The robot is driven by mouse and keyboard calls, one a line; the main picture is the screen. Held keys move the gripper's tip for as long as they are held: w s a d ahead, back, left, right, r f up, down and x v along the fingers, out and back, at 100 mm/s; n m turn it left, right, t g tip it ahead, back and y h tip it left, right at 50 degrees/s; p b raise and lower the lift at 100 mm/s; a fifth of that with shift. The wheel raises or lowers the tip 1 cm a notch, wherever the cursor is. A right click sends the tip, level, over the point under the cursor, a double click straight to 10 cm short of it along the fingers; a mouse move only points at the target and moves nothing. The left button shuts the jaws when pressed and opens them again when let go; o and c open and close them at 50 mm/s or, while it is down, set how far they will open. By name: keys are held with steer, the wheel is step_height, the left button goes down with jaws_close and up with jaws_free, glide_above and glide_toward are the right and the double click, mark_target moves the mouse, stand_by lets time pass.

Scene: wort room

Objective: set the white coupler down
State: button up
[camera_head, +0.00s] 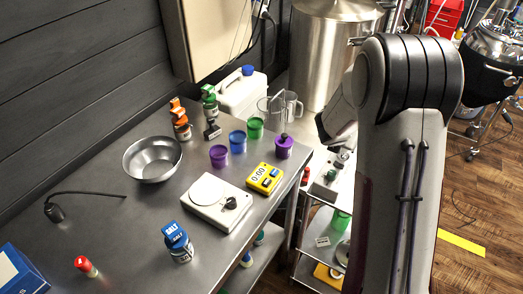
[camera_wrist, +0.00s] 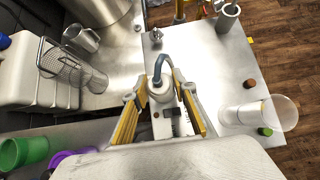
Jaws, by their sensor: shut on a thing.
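The white coupler (camera_wrist: 161,92), with a grey-blue curved piece rising from its top, is between the fingers of my gripper (camera_wrist: 163,98) in the wrist view. The gripper's yellow-edged fingers are shut on it, one on each side. It is over the steel cart top (camera_wrist: 212,65); whether its underside touches anything cannot be told. A pale piece with dark marks (camera_wrist: 170,122) shows just below it, partly hidden between the fingers. In the head view my arm hides most of the gripper and I cannot make out the coupler clearly.
On the cart are a clear cup (camera_wrist: 272,114), a green cap (camera_wrist: 265,131), a red-brown cap (camera_wrist: 249,79) and a steel cylinder (camera_wrist: 228,17). A mesh basket (camera_wrist: 66,60) and a jug (camera_wrist: 82,38) are left. The bench (camera_head: 120,195) holds cups, a scale and a timer (camera_head: 264,178).

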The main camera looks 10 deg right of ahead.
steer(key=shift+s+a, duration=0.1)
steer(key=shift+a, duration=0.05)
steer(key=shift+s+a, duration=0.15)
steer(key=s+a+r+n+t+y, duration=0.1)
steer(key=s+a+r+n, duration=0.15)
steer(key=a, duration=0.55)
steer(key=s+a+r+n+t+y, duration=0.1)
steer(key=a+r+n+y, duration=0.15)
steer(key=a, duration=0.55)
steer(key=s+a+r+n+y, duration=0.15)
steer(key=a+r, duration=0.25)
steer(key=a, duration=0.5)
steer(key=w+a+n+y, duration=0.2)
steer(key=a+n+y, duration=0.4)
steer(key=a, duration=1.6)
steer(key=s+a+n+g+y, duration=0.1)
steer(key=s+a+n, duration=0.3)
steer(key=a, duration=0.6)
steer(key=s+a+n+g+y, duration=0.2)
steer(key=a+n, duration=0.4)
steer(key=a, duration=0.5)
steer(key=shift+s+a+f+g+y, duration=0.2)
steer(key=shift+s+f+g+y, duration=0.15)
steer(key=shift+s+g, duration=0.65)
steer(key=shift+s, duration=0.1)
